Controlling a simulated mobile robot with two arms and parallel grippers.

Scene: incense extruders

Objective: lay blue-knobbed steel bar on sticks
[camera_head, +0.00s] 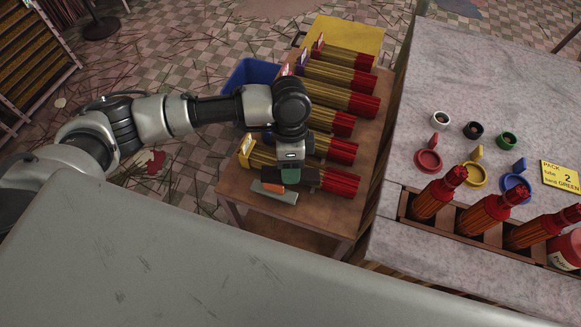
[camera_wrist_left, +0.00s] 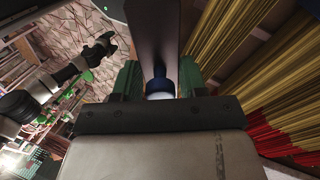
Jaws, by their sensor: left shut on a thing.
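Several bundles of incense sticks with gold bodies and red ends lie side by side on a low wooden table; the nearest bundle (camera_head: 341,183) is partly under my left gripper. My left gripper (camera_head: 290,179) is above the near end of this row, shut on the blue knob (camera_wrist_left: 160,85) of the steel bar. The grey bar (camera_head: 276,193) shows just below and in front of the gripper; in the left wrist view the bar (camera_wrist_left: 155,28) stretches away beyond the knob. I cannot tell whether it touches the sticks. A dark gripper (camera_wrist_left: 102,47) at the left of the wrist view has unclear jaws.
A stone-topped counter (camera_head: 440,80) stands to the right, with small coloured cups, a wooden rack (camera_head: 408,203) of upright bundles and a yellow sign (camera_head: 562,176). A blue bin (camera_head: 245,78) is behind my left arm. A grey surface fills the foreground.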

